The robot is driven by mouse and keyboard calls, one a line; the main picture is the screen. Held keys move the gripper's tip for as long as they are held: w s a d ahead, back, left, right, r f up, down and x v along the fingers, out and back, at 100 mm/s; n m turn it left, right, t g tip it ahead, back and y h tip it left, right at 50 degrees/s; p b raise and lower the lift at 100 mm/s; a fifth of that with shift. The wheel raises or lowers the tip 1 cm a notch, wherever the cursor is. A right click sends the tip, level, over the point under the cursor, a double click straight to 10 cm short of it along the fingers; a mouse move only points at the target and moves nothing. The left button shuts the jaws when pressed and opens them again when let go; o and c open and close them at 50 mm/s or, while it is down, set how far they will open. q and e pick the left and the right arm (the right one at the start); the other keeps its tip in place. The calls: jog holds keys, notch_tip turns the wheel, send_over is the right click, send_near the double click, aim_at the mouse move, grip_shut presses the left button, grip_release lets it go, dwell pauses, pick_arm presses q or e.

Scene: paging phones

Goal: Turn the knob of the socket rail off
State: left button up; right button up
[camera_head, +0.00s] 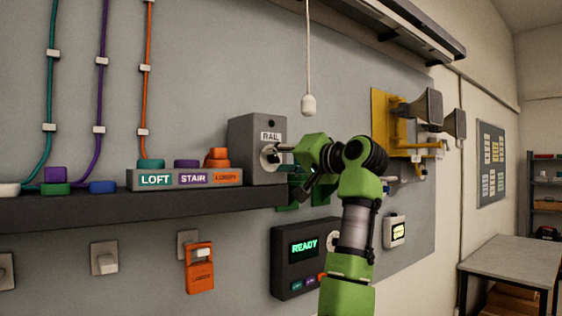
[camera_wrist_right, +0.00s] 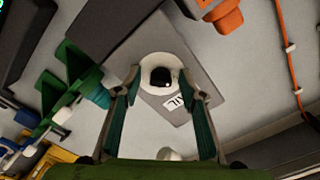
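The socket rail's knob is on a grey box (camera_head: 245,140) labelled RAIL, fixed at the right end of the dark shelf. In the head view the pale knob (camera_head: 268,158) is on the box's front, partly hidden by my gripper. In the right wrist view a black round knob part (camera_wrist_right: 160,78) sits on a white disc on the grey box (camera_wrist_right: 182,50). My right gripper (camera_head: 284,150) is right at the knob. In the wrist view its two fingers (camera_wrist_right: 164,90) are apart, one on each side of the knob; I cannot tell whether they touch it. My left gripper is not in view.
A pull cord with a white end (camera_head: 308,104) hangs above my right gripper. A LOFT, STAIR, LOBBY block (camera_head: 185,180) stands left of the box on the shelf (camera_head: 120,204). Below are a dark READY panel (camera_head: 290,262) and an orange tag (camera_head: 199,275). Yellow-backed horns (camera_head: 425,108) are at right.

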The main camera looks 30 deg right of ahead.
jog(key=s, duration=1.2)
jog(key=shift+d, duration=0.45)
jog(key=shift+w, duration=0.1)
